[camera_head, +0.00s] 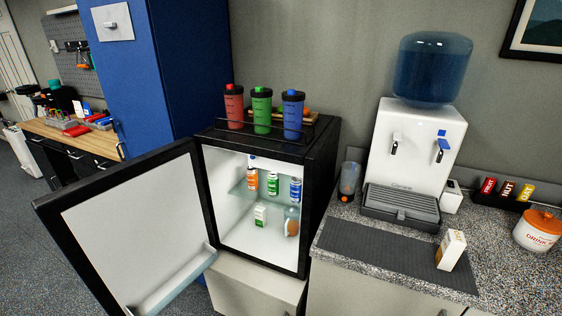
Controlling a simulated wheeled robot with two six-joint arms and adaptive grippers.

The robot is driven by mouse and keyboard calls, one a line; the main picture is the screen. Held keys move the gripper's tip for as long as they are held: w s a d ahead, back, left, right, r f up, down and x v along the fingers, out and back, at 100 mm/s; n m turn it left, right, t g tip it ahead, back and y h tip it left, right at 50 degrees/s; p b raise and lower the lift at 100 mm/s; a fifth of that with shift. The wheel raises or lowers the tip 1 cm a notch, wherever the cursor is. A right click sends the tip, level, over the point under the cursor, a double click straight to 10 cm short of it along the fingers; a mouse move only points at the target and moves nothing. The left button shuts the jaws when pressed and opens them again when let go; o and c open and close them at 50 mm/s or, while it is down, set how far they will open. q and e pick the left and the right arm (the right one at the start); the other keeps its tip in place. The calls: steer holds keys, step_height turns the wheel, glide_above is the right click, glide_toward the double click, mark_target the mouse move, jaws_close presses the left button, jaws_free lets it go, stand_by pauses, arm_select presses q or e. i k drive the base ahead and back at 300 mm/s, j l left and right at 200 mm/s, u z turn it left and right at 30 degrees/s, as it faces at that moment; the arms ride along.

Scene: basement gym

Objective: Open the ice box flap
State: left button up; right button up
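A black mini fridge (325,150) stands in the middle of the head view with its door (135,235) swung wide open to the left. At the top of its lit interior is a white ice box front (262,162), with a small blue mark near it. It is small in the view, and I cannot tell for sure whether the flap is shut. Below it, several cans, orange (252,179), green (272,184) and blue (295,188), stand on a glass shelf. A small carton (260,214) and a jug-like container (291,222) are lower down. Neither gripper is in view.
Red, green and blue shaker bottles (262,107) stand on the fridge top. To the right, a counter holds a water dispenser (415,150), a grey cup (348,180), a small carton (450,250) and a jar (538,230). A blue locker (150,80) stands behind left.

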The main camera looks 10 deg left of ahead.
mark_target(294, 170)
steer(key=i+j+u, duration=0.1)
steer(key=j+u, duration=0.3)
steer(key=i+j+u, duration=0.15)
steer(key=u, duration=0.25)
steer(key=i+j+u, duration=0.2)
steer(key=j+u, duration=0.2)
